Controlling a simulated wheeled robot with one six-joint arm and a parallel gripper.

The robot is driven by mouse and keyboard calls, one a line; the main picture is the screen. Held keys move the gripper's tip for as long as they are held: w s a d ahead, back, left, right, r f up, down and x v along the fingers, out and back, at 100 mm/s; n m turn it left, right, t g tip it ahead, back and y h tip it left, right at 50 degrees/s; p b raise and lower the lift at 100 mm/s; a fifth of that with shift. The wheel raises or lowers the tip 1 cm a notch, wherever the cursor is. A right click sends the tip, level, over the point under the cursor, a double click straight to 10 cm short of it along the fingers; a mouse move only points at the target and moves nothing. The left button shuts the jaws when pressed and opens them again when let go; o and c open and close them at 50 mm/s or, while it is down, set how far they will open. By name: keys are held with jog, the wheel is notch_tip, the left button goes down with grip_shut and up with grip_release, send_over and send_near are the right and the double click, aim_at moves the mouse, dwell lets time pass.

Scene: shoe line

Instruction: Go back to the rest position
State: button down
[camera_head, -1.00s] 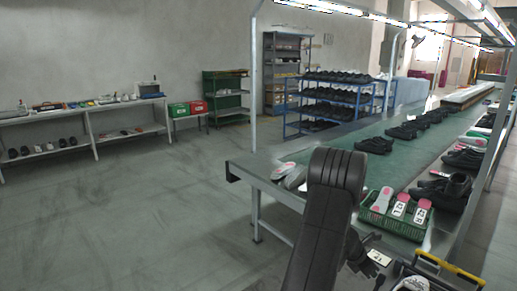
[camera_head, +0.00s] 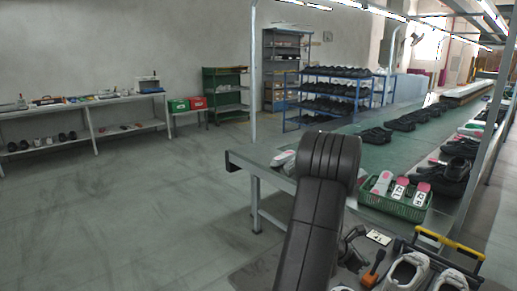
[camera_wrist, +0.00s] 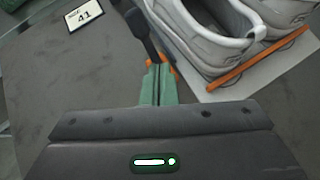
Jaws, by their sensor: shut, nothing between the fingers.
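My gripper (camera_wrist: 158,84) is shut and empty, its green fingers together in the wrist view. Just beyond the fingertips is a tool with a black handle and orange parts (camera_wrist: 146,32); it also appears in the head view (camera_head: 375,268). I cannot tell whether the fingers touch it. In the head view my dark arm rises in the lower middle and hides part of the line's near edge. The gripper's fingers cannot be made out there.
White shoes (camera_head: 405,272) sit at the lower right by a yellow-handled carrier (camera_head: 450,243). A card reading 41 (camera_wrist: 85,15) lies near. A green crate (camera_head: 388,205) with insoles stands on the conveyor table (camera_head: 385,155). Open floor (camera_head: 150,210) lies left, before a shelf (camera_head: 90,104).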

jog(key=shift+s+a+f+m+t+h+b, duration=0.15)
jog(key=shift+s+a+f+t+h+b, duration=0.45)
jog(key=shift+b, duration=1.35)
jog(key=shift+s+a+f+m+t+h+b, duration=0.25)
jog(key=shift+f+h+b, duration=0.45)
jog(key=shift+b, duration=1.2)
jog(key=a+f+h+b, duration=0.1)
jog(key=b, duration=0.2)
jog(key=s+f+t+h+b, duration=0.1)
jog(key=b, duration=0.1)
jog(key=shift+s+a+m+t+b, duration=0.1)
jog(key=shift+a+m+t+b, duration=0.2)
jog(key=shift+a+b, duration=0.1)
jog(key=shift+a+f, duration=0.1)
jog(key=shift+a, duration=0.25)
